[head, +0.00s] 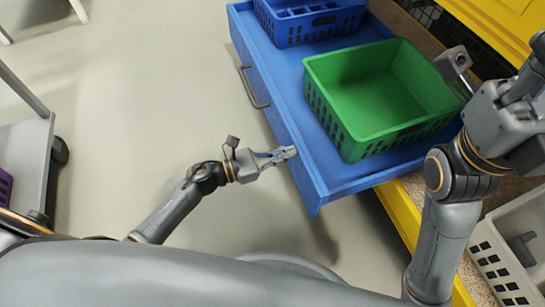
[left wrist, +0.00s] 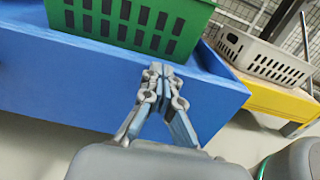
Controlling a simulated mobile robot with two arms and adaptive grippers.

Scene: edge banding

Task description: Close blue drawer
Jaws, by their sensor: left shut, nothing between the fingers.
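The blue drawer (head: 308,190) is pulled out from the yellow cabinet in the head view, with a dark bar handle (head: 254,87) on its front panel. My left gripper (head: 290,152) is shut and empty, its tips at the drawer's front panel, between the handle and the near corner. In the left wrist view the shut fingertips (left wrist: 163,70) are against or just in front of the blue panel (left wrist: 215,100); I cannot tell if they touch. My right arm (head: 480,130) is at the right, over the cabinet side; its fingers do not show clearly.
A green crate (head: 345,138) and a blue divided crate (head: 290,32) stand in the drawer. The yellow cabinet (head: 400,212) is behind. A white basket (head: 500,262) is at the lower right. A grey cart (head: 30,150) stands at the left. The floor before the drawer is clear.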

